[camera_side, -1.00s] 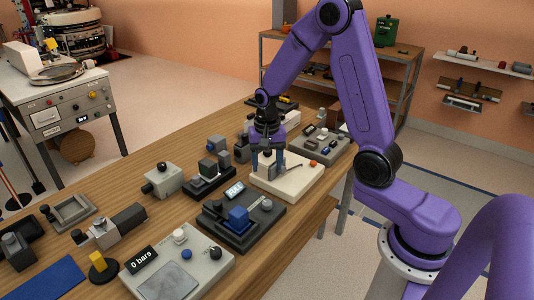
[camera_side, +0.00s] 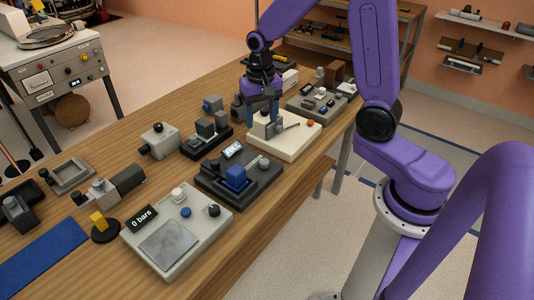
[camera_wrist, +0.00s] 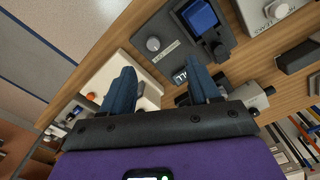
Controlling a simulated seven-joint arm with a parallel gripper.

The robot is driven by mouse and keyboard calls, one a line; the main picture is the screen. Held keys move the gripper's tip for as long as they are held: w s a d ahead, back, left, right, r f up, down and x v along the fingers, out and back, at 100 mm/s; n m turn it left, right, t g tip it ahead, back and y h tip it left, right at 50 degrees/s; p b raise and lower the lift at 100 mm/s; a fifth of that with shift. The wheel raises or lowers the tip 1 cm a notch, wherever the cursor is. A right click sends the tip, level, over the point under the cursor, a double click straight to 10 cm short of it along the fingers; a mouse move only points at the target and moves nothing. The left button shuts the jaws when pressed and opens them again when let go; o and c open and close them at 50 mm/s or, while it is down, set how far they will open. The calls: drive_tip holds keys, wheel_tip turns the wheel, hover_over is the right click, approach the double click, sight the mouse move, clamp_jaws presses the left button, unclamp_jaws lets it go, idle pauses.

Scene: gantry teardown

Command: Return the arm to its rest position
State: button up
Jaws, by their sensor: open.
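My gripper (camera_side: 263,112) is open, with its two blue fingers pointing down over the left rear part of a cream fixture (camera_side: 287,149). In the wrist view my gripper (camera_wrist: 160,72) shows both fingers spread apart with nothing held between them. The cream fixture (camera_wrist: 146,100) shows there between and beside the fingers. A small grey block on the fixture stands just below the fingers in the side view; I cannot tell whether they touch it. My purple arm reaches over the bench from the right.
A dark fixture with a blue block (camera_side: 235,177) stands in front of the cream one. A grey panel reading "0 bars" (camera_side: 190,244) is nearer. A grey tray (camera_side: 304,108) of small parts lies behind. Several devices stand to the left. Shelves (camera_side: 410,20) are behind the bench.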

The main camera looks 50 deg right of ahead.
drive_tip(key=s+a+r+n, duration=0.2)
drive_tip(key=s+a+n, duration=0.1)
drive_tip(key=s+n, duration=0.6)
drive_tip(key=s+a+r+n, duration=0.3)
drive_tip(key=s+n, duration=0.6)
drive_tip(key=s, duration=0.6)
drive_tip(key=shift+s+a+n, duration=0.3)
drive_tip(key=shift+s, duration=0.05)
